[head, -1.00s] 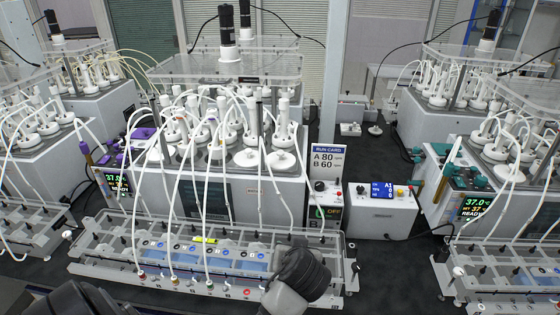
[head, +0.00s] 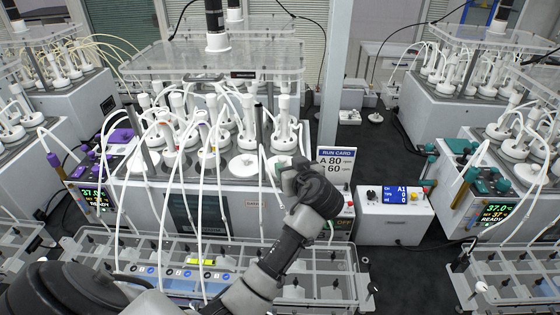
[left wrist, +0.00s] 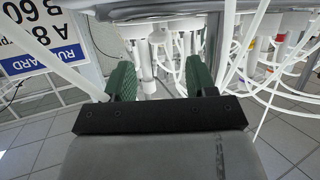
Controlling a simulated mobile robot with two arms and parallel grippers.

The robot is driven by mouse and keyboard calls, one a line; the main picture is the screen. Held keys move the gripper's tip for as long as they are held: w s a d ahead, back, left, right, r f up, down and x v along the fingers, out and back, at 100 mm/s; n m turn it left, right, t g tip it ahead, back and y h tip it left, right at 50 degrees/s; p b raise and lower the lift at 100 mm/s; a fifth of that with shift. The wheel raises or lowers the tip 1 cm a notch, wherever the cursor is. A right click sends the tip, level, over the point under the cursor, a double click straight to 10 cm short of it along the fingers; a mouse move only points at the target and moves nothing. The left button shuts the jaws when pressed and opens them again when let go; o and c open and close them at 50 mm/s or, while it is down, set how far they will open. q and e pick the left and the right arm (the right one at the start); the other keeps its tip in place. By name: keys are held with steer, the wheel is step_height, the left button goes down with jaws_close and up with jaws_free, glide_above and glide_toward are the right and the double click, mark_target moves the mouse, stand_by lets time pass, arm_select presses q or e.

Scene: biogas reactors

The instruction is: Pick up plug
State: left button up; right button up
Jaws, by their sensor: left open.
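My left gripper (head: 300,180) is raised in front of the right end of the central reactor unit, beside the run card. In the left wrist view, its two green fingers (left wrist: 159,78) are open and apart, with nothing clearly held between them. White reactor vessels (left wrist: 148,65) and tubes show beyond the fingers. In the head view, white vessel tops (head: 248,128) and flat white round caps (head: 243,165) stand on the central unit. I cannot tell which piece is the plug; my gripper and wrist hide part of the unit's right end. My right gripper is not in view.
The run card (head: 337,163) stands close to my gripper and shows in the left wrist view (left wrist: 45,55). A control box (head: 394,215) stands to its right. A clear rack (head: 330,285) lies in front. White tubes (head: 200,235) hang down between unit and rack.

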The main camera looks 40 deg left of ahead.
mark_target(284, 159)
arm_select(q)
steer(key=shift+p+x, duration=0.3)
steer(key=shift+x, duration=0.5)
steer(key=shift+w+a, duration=0.2)
steer(key=shift+a, duration=0.1)
steer(key=p+x, duration=0.3)
steer(key=x, duration=0.1)
steer(key=shift+w+r, duration=0.1)
steer(key=shift+w, duration=0.05)
steer(key=shift+w+a+p, duration=0.2)
steer(key=shift+a+p, duration=0.1)
steer(key=shift+w+a+f, duration=0.15)
steer(key=shift+a+f, duration=0.05)
steer(key=shift+f, duration=0.2)
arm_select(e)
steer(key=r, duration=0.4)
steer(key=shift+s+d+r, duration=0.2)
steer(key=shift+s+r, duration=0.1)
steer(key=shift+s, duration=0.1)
arm_select(q)
steer(key=shift+c, duration=0.4)
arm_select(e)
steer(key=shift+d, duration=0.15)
